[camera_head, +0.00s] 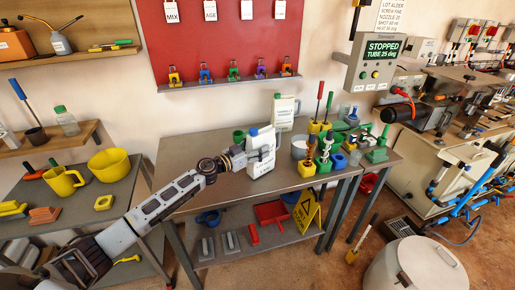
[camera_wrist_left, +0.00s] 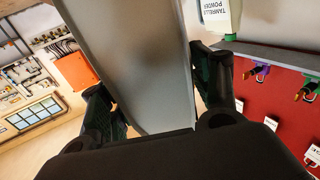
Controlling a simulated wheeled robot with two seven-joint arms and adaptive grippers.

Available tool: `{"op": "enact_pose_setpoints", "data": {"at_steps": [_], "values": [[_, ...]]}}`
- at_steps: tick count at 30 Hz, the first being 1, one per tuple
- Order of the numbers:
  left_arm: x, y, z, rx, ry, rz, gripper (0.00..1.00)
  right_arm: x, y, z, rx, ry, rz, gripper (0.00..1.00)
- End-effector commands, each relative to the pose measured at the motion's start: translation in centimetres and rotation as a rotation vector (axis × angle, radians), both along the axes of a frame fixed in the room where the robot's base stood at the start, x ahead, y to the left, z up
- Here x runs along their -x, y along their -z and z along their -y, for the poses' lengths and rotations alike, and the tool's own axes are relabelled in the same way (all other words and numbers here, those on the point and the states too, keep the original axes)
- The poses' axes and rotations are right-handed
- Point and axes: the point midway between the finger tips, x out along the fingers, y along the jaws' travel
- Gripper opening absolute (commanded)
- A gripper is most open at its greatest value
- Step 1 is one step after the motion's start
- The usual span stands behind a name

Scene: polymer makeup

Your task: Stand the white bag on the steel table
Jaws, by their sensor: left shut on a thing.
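The white bag (camera_head: 262,158), with dark print and a blue top, is upright over the steel table (camera_head: 205,183). My left gripper (camera_head: 243,154) comes in from the left and is shut on the bag's side. In the left wrist view the bag (camera_wrist_left: 135,65) fills the space between the two dark fingers (camera_wrist_left: 160,95). Its lower edge appears at or just above the tabletop; I cannot tell whether it touches. My right gripper is in neither view.
A white container (camera_head: 285,112) with a green cap stands behind the bag. Right of it are a grey-white pot (camera_head: 299,147) and several green and yellow tools. The tabletop's left part is clear. A yellow sign (camera_head: 306,211) stands below.

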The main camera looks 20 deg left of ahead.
Motion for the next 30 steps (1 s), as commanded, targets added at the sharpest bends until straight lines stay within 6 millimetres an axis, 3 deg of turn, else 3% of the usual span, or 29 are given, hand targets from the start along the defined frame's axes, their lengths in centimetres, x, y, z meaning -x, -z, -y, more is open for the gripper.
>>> {"op": "enact_pose_setpoints", "data": {"at_steps": [22, 23, 28, 30], "values": [[-0.01, 0.89, -0.01, 0.001, 0.000, 0.001, 0.34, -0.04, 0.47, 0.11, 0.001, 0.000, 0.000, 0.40], [-0.01, 0.85, -0.01, 0.001, 0.000, 0.001, 0.66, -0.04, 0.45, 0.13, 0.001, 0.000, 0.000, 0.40], [-0.01, 0.85, -0.01, 0.001, 0.000, 0.001, 0.87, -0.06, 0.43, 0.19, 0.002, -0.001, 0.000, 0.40], [-0.01, 0.85, -0.01, 0.000, 0.000, 0.000, 0.87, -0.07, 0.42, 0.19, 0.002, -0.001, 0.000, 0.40]]}}
